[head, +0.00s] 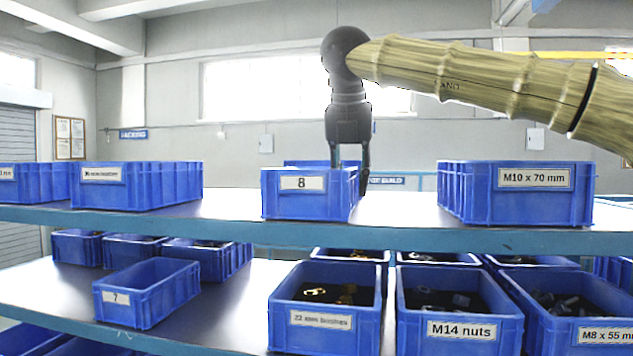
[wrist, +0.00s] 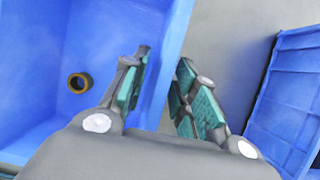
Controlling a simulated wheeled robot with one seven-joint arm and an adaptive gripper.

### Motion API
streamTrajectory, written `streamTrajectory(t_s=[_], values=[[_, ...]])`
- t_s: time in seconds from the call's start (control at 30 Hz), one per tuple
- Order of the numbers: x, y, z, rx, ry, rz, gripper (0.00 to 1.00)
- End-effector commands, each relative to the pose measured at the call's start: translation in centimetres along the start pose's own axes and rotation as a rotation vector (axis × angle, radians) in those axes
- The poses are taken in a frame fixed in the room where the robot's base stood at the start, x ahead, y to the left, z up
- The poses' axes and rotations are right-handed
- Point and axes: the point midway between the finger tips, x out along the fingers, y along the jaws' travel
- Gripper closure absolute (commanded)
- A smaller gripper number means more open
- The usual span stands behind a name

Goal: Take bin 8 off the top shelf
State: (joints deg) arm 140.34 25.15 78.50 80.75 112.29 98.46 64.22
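Bin 8 (head: 293,207) is a blue plastic bin with a white label reading 8. It stands upright near the front edge of the top shelf (head: 405,212). My gripper (head: 350,180) points down at its right side. In the wrist view my gripper (wrist: 163,65) has its fingers apart, one inside bin 8 (wrist: 85,35) and one outside, with the bin's side wall between them. A small gap seems to show beside the outer finger. A dark ring (wrist: 80,82) lies inside bin 8.
Blue bins stand left (head: 137,187) and right, the right one labelled M10 x 70 mm (head: 515,205). Another bin is behind bin 8. The top shelf is clear on both sides of bin 8. The lower shelf holds several bins, including bin 7 (head: 150,298).

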Motion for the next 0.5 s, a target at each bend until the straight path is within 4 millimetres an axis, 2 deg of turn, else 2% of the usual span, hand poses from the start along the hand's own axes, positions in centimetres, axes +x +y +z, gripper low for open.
streamTrajectory(t_s=[0.13,0.4,0.43,0.5], values=[[1.4,0.0,0.1,0.000,0.003,-0.003,0.71],[1.7,0.0,0.0,0.001,0.002,-0.002,0.71],[1.6,0.0,0.0,0.001,0.002,-0.002,0.73],[1.6,0.0,0.0,0.001,0.002,-0.002,0.86]])
